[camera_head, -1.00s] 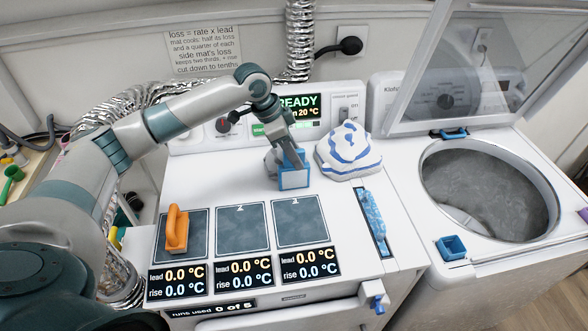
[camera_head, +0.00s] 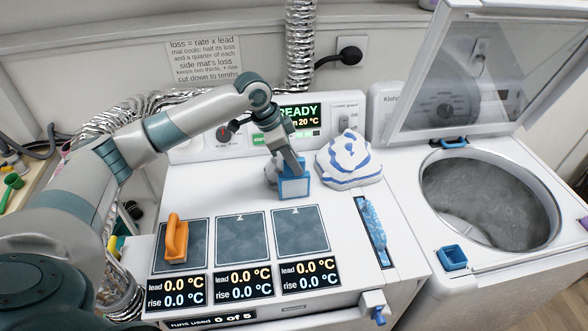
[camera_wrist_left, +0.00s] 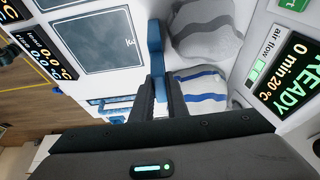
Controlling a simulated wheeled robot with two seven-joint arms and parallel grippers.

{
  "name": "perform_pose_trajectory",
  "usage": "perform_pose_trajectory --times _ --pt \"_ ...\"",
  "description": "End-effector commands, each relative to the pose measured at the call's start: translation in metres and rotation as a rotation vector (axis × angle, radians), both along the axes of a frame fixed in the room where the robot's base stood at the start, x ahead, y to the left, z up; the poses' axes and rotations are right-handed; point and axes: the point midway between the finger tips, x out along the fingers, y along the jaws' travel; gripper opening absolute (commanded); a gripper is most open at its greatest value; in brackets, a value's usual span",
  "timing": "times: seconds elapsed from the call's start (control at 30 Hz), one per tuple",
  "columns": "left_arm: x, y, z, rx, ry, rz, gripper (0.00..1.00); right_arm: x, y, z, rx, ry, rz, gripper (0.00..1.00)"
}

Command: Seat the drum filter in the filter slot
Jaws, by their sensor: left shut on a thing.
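A small blue-framed piece with a pale panel, which looks like the drum filter (camera_head: 294,187), stands on the white machine top below the READY display. My left gripper (camera_head: 297,170) is shut on its blue upper part, fingers pointing down. In the left wrist view the blue piece (camera_wrist_left: 155,36) shows between and beyond the fingers of my left gripper (camera_wrist_left: 161,92). A long narrow dark recess, which looks like the filter slot (camera_head: 384,254), lies at the right of the top, with fuzzy blue stuff in it. My right gripper is not in view.
A blue-and-white striped cloth heap (camera_head: 348,160) sits right of the gripper, and a grey heap (camera_head: 271,174) just left. Dark mats (camera_head: 241,243) lie in front, one bearing an orange-handled tool (camera_head: 176,238). An open washer drum (camera_head: 485,200) is at right.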

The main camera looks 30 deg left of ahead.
Motion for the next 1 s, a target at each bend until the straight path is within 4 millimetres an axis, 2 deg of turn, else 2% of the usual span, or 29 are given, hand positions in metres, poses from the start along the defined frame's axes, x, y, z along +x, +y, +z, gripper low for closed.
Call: perform_pose_trajectory --times 0.17,0.33,0.7,1.0 --pt "0.001 0.0 0.011 0.0 -0.004 0.0 0.0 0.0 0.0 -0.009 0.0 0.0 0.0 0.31" --pt "0.002 0.0 0.036 -0.001 -0.007 0.0 0.0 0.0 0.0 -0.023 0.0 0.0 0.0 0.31" --pt "0.038 -0.061 0.078 -0.002 -0.004 -0.004 0.0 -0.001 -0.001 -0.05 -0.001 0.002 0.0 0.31" --pt "0.058 -0.094 0.103 -0.001 -0.001 -0.001 0.0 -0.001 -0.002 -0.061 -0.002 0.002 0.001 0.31"
